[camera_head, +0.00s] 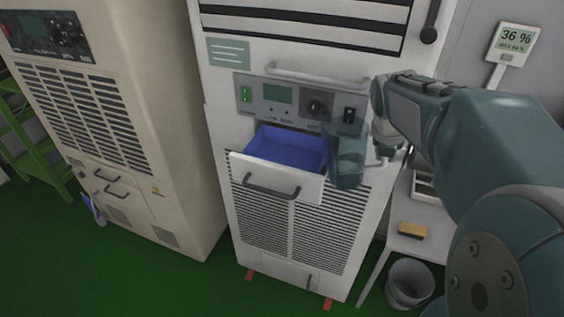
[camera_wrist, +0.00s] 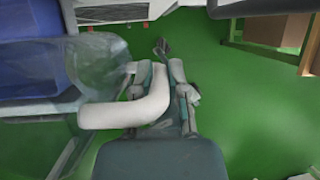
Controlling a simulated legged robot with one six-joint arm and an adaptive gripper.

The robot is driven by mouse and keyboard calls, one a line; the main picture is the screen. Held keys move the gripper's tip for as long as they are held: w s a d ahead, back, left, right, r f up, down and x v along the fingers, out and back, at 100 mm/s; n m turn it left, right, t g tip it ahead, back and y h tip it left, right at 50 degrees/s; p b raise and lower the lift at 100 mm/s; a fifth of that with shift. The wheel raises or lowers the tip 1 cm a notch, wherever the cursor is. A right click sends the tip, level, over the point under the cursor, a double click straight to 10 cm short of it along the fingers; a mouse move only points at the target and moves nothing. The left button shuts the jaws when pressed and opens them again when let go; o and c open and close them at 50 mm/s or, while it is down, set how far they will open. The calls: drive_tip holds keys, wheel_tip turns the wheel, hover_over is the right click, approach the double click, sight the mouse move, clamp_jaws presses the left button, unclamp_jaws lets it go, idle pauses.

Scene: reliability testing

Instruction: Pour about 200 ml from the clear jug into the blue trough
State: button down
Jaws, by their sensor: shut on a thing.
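The blue trough (camera_head: 288,148) sits in the pulled-out drawer of the middle white cabinet. It also shows at the upper left of the wrist view (camera_wrist: 28,45). The clear jug (camera_head: 348,163) is held just right of the trough, its left side close to the trough's right end. In the wrist view, the jug (camera_wrist: 92,62) lies left of the fingers, with its pale curved handle (camera_wrist: 128,108) running to them. My gripper (camera_head: 384,148) is shut on the jug handle. I cannot tell the jug's liquid level or exact tilt, and no stream shows.
The drawer front (camera_head: 277,180) with its handle sticks out from the cabinet. A horizontal bar handle (camera_head: 318,76) and control panel (camera_head: 300,103) are above. A side table with a sponge (camera_head: 412,230) and a grey bucket (camera_head: 410,282) are at right. A beige cabinet (camera_head: 120,120) stands left.

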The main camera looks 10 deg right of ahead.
drive_tip(key=shift+s+d+f+t+y+b, duration=0.2)
drive_tip(key=shift+d+t+y+b, duration=0.15)
drive_tip(key=shift+y+b, duration=0.35)
idle(2.5)
